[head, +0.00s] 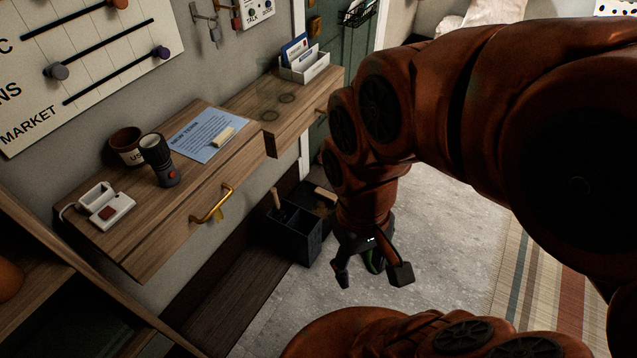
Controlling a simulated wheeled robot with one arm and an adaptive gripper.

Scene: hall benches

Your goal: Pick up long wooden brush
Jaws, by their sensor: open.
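A dark box (293,243) stands on the floor under the bench. A light wooden piece (277,199) sticks up from its left part, and another wooden piece (325,193) shows at its right back. Either could be part of the long wooden brush; I cannot tell which, as most of each is hidden. My gripper (371,275) hangs to the right of the box, pointing down with its fingers spread and nothing between them that I can make out. Something dark with a green edge (376,262) shows behind the fingers, partly hidden.
The wall bench (110,248) holds a flashlight (160,162), a brown mug (126,147), a white device (105,205), a blue sheet (200,140) with a small pale block, and a card holder (303,66). A brass handle (213,205) juts from its front. Grey floor (450,230) lies clear right of the gripper.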

